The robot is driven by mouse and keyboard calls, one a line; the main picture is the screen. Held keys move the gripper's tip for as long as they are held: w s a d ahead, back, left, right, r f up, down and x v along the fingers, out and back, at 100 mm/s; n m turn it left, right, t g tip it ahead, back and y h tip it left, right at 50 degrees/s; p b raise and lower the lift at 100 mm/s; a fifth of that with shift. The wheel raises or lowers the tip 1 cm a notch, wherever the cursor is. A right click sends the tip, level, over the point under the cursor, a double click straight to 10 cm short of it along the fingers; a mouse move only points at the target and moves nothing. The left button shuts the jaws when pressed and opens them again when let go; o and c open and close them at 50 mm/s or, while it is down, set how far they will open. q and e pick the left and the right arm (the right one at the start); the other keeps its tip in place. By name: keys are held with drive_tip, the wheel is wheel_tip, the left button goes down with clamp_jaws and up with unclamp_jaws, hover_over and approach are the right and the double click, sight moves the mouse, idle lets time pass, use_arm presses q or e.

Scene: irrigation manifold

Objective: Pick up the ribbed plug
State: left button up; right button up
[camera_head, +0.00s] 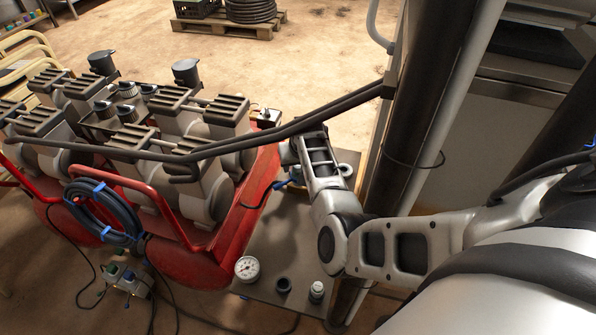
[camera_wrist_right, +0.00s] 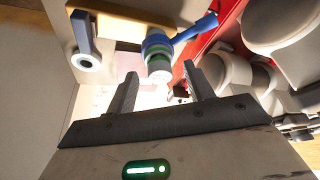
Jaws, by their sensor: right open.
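On the grey metal plate (camera_head: 262,235), a small pale upright fitting with a dark base (camera_head: 317,291) stands at the near right. It may be the ribbed plug, but its ribs are too small to make out. A dark round fitting (camera_head: 284,285) sits to its left. My right gripper (camera_head: 288,153) is at the far end of the plate, away from both, and its fingers are mostly hidden in the head view. In the right wrist view the right gripper (camera_wrist_right: 160,70) is open and empty. A valve with a blue handle (camera_wrist_right: 192,33) and green ring is beyond its fingers. My left gripper is out of view.
A white dial gauge (camera_head: 247,268) stands at the plate's near left. Red-framed pump machinery (camera_head: 190,250) fills the left, with a coiled blue-tied hose (camera_head: 100,215). Black hoses (camera_head: 290,128) cross above the plate. A pallet (camera_head: 228,25) lies far back.

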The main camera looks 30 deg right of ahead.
drive_tip(key=shift+w+d+f, duration=0.1)
drive_tip(key=shift+w+f, duration=0.05)
drive_tip(key=shift+f, duration=0.1)
drive_tip(key=c, duration=1)
drive_tip(key=shift+r, duration=0.1)
